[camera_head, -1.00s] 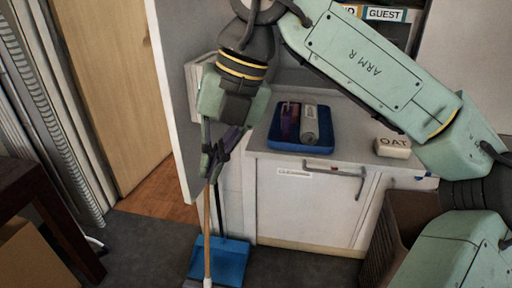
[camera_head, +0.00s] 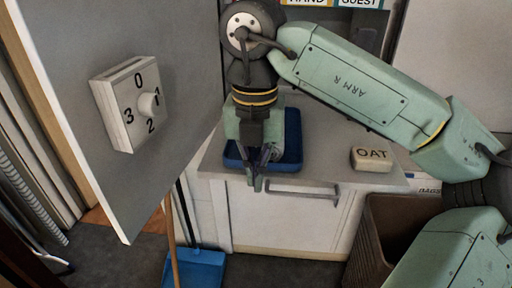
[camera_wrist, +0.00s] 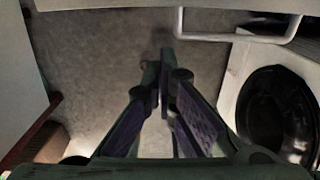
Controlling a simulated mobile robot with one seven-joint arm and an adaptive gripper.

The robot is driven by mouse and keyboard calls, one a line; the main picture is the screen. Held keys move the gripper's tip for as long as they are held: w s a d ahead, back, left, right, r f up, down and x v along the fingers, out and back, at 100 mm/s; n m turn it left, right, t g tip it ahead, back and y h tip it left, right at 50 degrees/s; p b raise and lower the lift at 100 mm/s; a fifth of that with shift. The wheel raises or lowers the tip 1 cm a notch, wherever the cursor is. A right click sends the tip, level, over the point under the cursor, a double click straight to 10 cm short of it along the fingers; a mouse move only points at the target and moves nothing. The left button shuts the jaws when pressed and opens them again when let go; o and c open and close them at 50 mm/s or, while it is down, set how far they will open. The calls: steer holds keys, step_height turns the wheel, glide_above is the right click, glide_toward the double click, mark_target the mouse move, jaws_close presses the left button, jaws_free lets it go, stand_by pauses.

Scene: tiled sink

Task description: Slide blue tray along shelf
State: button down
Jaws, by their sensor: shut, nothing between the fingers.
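The blue tray (camera_head: 291,157) sits on the grey shelf top (camera_head: 330,150), near its left end. My arm and gripper cover much of the tray in the head view, and what lies in it is hidden. My gripper (camera_head: 257,187) points down with its fingers together and empty. In the head view it overlaps the tray's front edge and the cabinet front below. I cannot tell whether it touches the tray. In the wrist view the gripper (camera_wrist: 160,65) is over the floor, and the tray is not seen.
A block marked OAT (camera_head: 372,158) stands on the shelf to the right. A cabinet handle (camera_head: 302,190) lies just right of my fingers. A grey panel with a numbered dial (camera_head: 148,103) is at left. A brown bin (camera_head: 400,230) and blue dustpan (camera_head: 195,268) are below.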

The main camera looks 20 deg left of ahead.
steer(key=shift+w+a+f+p, duration=0.2)
steer(key=shift+w+f, duration=0.25)
steer(key=shift+w, duration=0.2)
steer(key=shift+w+a+f+p, duration=0.15)
steer(key=shift+w+f+p, duration=0.1)
steer(key=shift+w+f, duration=0.3)
steer(key=shift+w+a+f+p, duration=0.2)
steer(key=shift+w+f, duration=0.15)
steer(key=shift+w, duration=0.4)
steer(key=shift+a, duration=0.1)
